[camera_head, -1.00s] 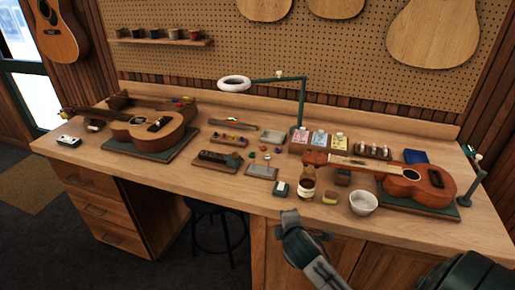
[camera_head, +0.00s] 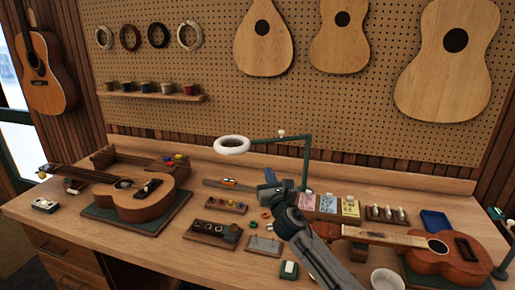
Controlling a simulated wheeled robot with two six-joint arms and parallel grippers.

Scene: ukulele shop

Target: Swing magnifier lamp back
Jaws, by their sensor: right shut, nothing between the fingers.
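The magnifier lamp has a white ring head (camera_head: 232,145) at the left end of a thin green arm that joins a green upright post (camera_head: 306,162) on the bench. The head hangs over the back middle of the bench. My right gripper (camera_head: 271,178) is shut and empty, right of and below the ring head and just left of the post in the picture. My right arm hides the lamp's base. I cannot tell whether the gripper touches the post. My left gripper is not in view.
A ukulele (camera_head: 140,200) lies on a green mat at left, another (camera_head: 447,252) at right. Coloured packets (camera_head: 328,204) and a white bowl (camera_head: 387,280) stand near my right arm. Small parts trays (camera_head: 213,232) sit mid-bench. A pegboard (camera_head: 220,90) with guitar bodies rises behind.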

